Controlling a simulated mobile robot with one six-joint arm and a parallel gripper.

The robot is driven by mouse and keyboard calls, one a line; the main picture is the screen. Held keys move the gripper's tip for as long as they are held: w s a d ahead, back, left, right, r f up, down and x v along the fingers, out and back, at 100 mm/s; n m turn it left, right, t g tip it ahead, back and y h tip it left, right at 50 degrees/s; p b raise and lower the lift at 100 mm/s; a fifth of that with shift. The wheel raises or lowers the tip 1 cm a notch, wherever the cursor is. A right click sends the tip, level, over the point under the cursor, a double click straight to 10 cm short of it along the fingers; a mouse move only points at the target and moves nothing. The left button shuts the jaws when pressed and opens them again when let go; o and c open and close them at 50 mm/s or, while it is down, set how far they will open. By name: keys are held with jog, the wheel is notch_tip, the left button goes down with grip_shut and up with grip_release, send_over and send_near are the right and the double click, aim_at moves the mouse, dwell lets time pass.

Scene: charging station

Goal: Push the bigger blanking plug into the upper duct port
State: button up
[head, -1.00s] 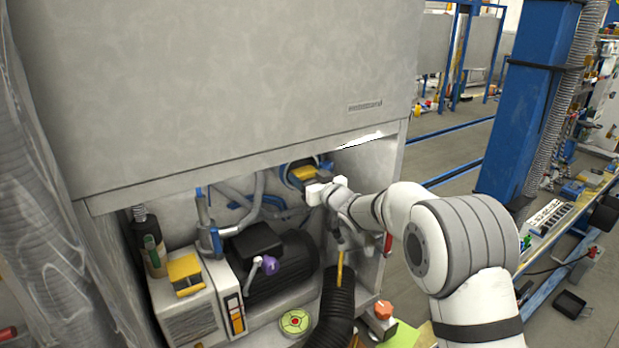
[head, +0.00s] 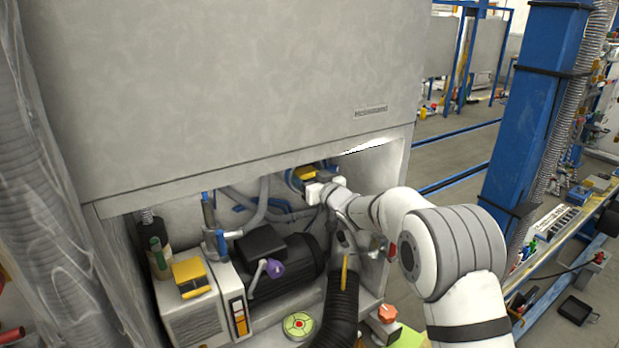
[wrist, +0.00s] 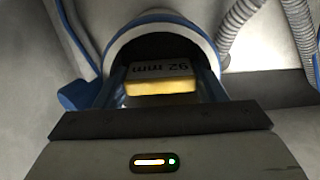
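The plug with a yellow handle (wrist: 160,86) carries a "92 mm" label and sits between my fingers in the wrist view. It also shows as a yellow patch (head: 305,173) in the head view. My gripper (wrist: 160,92) appears shut on this handle, with a finger along each side. Ahead is a round duct port with a blue and white rim (wrist: 208,46) and a dark inside. The plug overlaps the opening; its far body is hidden, so I cannot tell how deep it sits. In the head view my gripper (head: 311,181) reaches into the cabinet's back right.
The cabinet's upper panel (head: 240,80) hangs above my arm. A black motor (head: 290,268), a grey box (head: 195,318) with a yellow-topped piece (head: 191,272), and a black corrugated hose (head: 338,310) fill the space below. Grey hoses (wrist: 240,14) run right of the port.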

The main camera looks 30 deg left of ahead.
jog(key=o, duration=0.4)
jog(key=shift+o, duration=0.5)
jog(key=shift+d+f, duration=0.2)
jog(key=b+v, duration=0.2)
jog(key=v, duration=0.5)
jog(key=shift+s+d+r, duration=0.2)
jog(key=shift+s, duration=0.05)
